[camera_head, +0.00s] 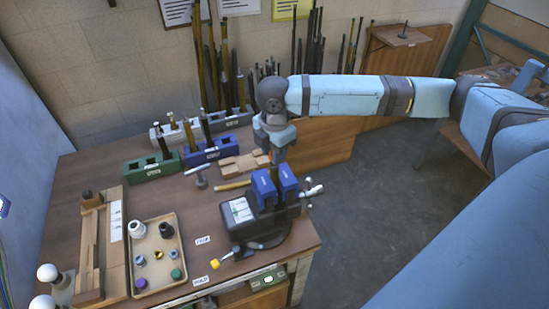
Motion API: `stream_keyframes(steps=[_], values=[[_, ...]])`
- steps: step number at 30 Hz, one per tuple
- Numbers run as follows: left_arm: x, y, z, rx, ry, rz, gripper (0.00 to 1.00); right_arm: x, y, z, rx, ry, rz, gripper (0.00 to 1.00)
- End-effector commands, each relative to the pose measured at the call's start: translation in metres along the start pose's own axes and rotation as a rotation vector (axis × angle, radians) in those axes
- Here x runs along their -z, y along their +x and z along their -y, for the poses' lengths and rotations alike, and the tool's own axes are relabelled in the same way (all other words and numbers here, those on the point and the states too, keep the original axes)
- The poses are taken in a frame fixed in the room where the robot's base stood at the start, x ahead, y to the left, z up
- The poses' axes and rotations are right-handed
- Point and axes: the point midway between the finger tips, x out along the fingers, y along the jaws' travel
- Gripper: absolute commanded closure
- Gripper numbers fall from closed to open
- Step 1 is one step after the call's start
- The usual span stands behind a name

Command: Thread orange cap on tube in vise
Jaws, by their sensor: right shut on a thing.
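The vise (262,215) stands near the table's right front corner, with blue jaws (264,189). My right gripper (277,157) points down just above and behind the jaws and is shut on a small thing. A bit of orange shows beside its fingers, seemingly the orange cap (262,159), but the fingers and the small size hide most of it. The tube is barely visible, a dark sliver between the jaws below the gripper. I cannot tell whether cap and tube touch. My left gripper is not in view.
A tray (139,230) holds small purple, green, yellow, grey and white parts. Green (150,169) and blue (211,152) racks hold upright rods at the back. A wooden fixture (115,252) lies at the left. A yellow-ended tool (215,263) lies before the vise.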

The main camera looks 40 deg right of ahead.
Motion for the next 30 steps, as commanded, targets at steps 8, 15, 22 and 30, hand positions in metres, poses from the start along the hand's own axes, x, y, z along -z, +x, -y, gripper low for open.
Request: stream_keyframes(steps=[8,15,22,30], values=[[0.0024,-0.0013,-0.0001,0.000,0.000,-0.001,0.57,0.0002,0.0018,-0.0001,0.000,0.000,-0.001,0.92],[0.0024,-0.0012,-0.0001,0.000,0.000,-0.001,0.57,0.0003,0.0019,0.0001,0.000,0.000,-0.001,0.99],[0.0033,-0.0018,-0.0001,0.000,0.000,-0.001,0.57,0.0004,0.0018,0.0002,0.000,-0.001,-0.001,0.99],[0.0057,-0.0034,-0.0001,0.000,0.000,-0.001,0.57,0.0006,0.0023,0.0002,0.000,-0.001,-0.001,0.99]])
